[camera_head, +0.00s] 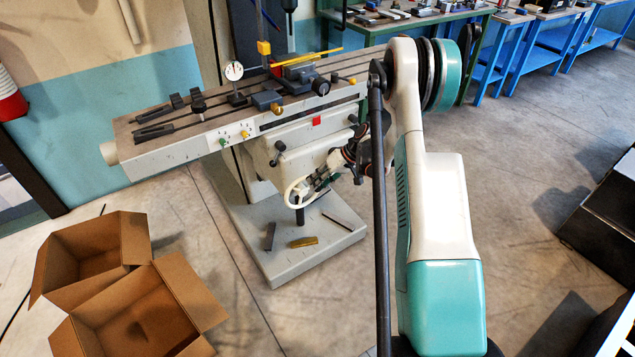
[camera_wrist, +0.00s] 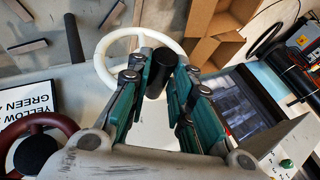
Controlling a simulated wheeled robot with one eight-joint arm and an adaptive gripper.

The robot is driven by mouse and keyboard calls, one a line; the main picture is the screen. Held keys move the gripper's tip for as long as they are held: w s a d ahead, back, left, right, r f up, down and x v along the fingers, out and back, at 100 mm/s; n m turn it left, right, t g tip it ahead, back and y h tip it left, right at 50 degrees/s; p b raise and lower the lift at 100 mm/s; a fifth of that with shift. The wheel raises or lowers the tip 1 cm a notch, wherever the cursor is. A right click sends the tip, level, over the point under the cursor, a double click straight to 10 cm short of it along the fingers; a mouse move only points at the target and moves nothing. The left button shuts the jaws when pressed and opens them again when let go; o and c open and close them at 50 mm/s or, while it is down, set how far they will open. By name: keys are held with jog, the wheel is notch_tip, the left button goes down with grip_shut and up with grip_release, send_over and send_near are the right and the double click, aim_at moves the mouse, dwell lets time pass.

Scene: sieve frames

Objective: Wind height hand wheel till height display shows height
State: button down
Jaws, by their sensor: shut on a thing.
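The white hand wheel (camera_head: 287,194) is on the front of the grey machine's knee, below the long slotted table. In the wrist view, the wheel's white rim (camera_wrist: 101,62) shows beyond my fingers. Its black handle (camera_wrist: 160,72) stands between my green-padded fingers. My gripper (camera_wrist: 158,85) is shut on this handle. In the head view, my gripper (camera_head: 322,181) is at the right side of the wheel, partly hidden by my arm. I cannot make out a height reading in either view.
A dark red wheel (camera_wrist: 65,124) and a sign with the words yellow and green (camera_wrist: 25,112) are close left in the wrist view. Open cardboard boxes (camera_head: 140,310) stand on the floor at left. Loose bars lie on the machine's base (camera_head: 285,272). Workbenches (camera_head: 490,20) stand behind.

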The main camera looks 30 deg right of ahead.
jog(key=c, duration=1.4)
grip_release()
jog(key=shift+d, duration=0.1)
jog(key=v, duration=1.2)
